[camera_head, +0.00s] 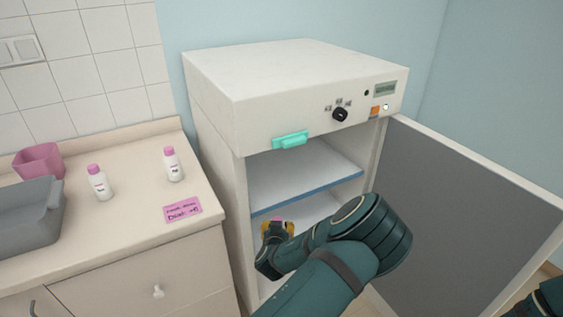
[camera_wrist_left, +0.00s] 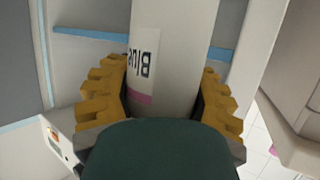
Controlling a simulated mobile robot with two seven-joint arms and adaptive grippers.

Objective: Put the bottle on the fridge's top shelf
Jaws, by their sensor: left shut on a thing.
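The bottle (camera_wrist_left: 178,45) is white with a pink band and a label reading "Blue" in the left wrist view. My left gripper (camera_wrist_left: 163,92) is shut on it, with yellow fingers on both sides. In the head view my left gripper (camera_head: 276,229) is in front of the fridge opening, appearing just below the blue front edge of the upper shelf; the bottle is mostly hidden there by the gripper and arm. The white fridge (camera_head: 215,120) stands open. Its top shelf (camera_head: 300,172) looks empty. My right gripper is out of view; only part of my right arm shows at the lower right.
The open fridge door (camera_head: 455,215) stands out on the right. On the left counter (camera_head: 125,225) are two white bottles with pink caps (camera_head: 99,183) (camera_head: 172,165), a pink note (camera_head: 182,209), a grey tray (camera_head: 28,228) and a pink container (camera_head: 40,160).

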